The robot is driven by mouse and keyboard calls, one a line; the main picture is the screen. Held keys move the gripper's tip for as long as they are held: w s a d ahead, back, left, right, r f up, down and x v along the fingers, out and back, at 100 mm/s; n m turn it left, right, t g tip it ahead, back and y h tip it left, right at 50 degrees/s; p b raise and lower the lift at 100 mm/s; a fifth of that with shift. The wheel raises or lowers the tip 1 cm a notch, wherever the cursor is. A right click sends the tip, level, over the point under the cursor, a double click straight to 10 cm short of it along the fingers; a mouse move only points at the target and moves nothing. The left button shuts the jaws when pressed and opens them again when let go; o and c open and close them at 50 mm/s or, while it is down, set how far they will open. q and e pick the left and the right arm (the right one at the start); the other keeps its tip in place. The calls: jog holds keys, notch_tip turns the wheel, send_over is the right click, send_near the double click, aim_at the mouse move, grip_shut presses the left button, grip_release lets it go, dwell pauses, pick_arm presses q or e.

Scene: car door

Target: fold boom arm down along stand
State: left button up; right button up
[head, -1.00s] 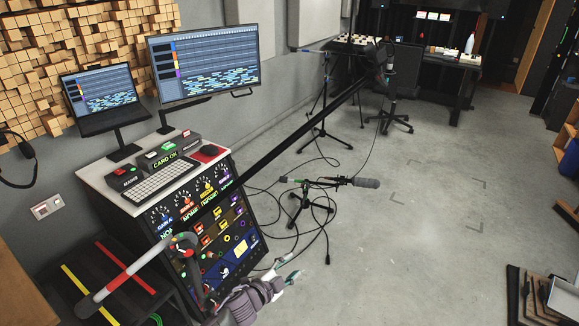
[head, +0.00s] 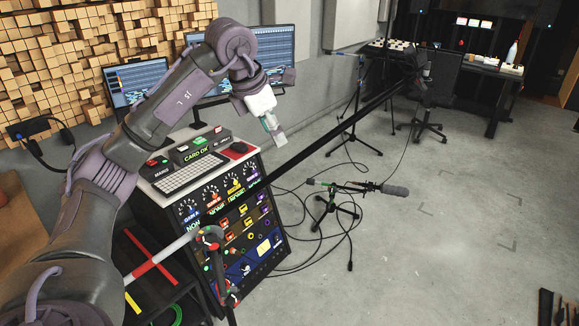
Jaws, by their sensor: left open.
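The boom arm (head: 340,136) is a long black pole slanting from lower left to upper right in the head view. Its near end has a red-and-white section (head: 165,259) beyond a dark joint with red and green parts (head: 209,238). The stand's upright (head: 224,284) runs down below that joint, and its foot is out of the frame. The far end of the pole reaches a dark microphone-like head (head: 422,72). My left gripper (head: 276,130) is open and empty, appearing just above the pole in the picture. My right gripper is not in view.
A control rack (head: 235,222) with keyboard and two screens stands behind the joint. A smaller microphone stand (head: 328,205) and loose cables lie on the floor to the right. A chair (head: 436,85) and a desk stand at the back.

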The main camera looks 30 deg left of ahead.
aim_at(287, 163)
pick_arm(q)
jog(key=x, duration=0.4)
jog(key=p+x, duration=0.1)
jog(key=x, duration=0.4)
jog(key=p+x, duration=0.1)
jog(key=x, duration=0.3)
jog(key=shift+w+a+f, duration=0.1)
jog(key=shift+a+f, duration=0.2)
jog(key=shift+a, duration=0.05)
grip_shut()
